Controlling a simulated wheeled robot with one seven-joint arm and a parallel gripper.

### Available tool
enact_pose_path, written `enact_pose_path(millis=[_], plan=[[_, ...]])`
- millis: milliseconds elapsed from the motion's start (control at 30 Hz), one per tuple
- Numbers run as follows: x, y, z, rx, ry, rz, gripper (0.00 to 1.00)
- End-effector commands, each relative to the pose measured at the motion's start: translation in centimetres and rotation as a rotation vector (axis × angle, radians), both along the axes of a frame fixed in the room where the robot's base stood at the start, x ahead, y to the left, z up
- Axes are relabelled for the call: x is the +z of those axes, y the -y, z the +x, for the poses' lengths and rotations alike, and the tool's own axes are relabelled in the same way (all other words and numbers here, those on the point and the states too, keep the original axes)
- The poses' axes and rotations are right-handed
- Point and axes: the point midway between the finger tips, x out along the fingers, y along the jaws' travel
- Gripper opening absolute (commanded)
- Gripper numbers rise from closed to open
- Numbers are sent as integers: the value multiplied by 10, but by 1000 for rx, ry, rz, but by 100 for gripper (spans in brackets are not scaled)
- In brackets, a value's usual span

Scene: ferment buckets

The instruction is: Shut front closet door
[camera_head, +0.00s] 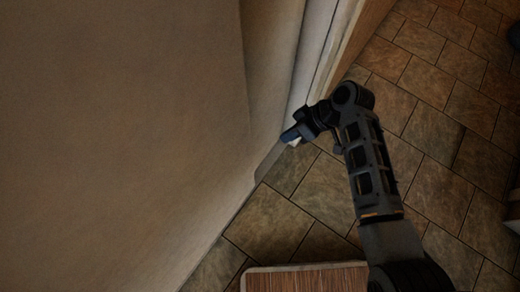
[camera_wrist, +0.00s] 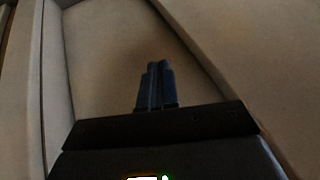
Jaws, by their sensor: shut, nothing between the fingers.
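My gripper (camera_head: 290,135) is at the end of my arm, low by a pale upright strip, with its tip turned to the left. In the wrist view the two dark fingers (camera_wrist: 157,66) are together with nothing between them. They point at a beige recessed panel (camera_wrist: 110,50) with raised borders on both sides, which looks like a panelled door face. In the head view a pale edge strip (camera_head: 318,50) runs up beside the gripper; it may be the closet door's edge or its frame. I cannot tell whether the fingertips touch it. No handle shows.
A large beige surface (camera_head: 120,120) fills the left of the head view. The brown tiled floor (camera_head: 430,130) is clear to the right of my arm. A wooden-topped thing with a pale rim (camera_head: 305,267) is at the bottom. Dark objects show at the right edge.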

Motion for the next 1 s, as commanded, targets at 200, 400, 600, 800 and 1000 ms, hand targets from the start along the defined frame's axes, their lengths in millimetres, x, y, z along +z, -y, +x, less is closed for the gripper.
enact_pose_path(millis=[200,400,600,800,1000], plan=[[14,-7,30,151,-46,48,0],[12,-13,32,184,-58,60,0],[-15,-32,27,184,-58,58,0],[-47,-55,21,182,-58,58,0],[-61,-76,7,183,-56,58,0]])
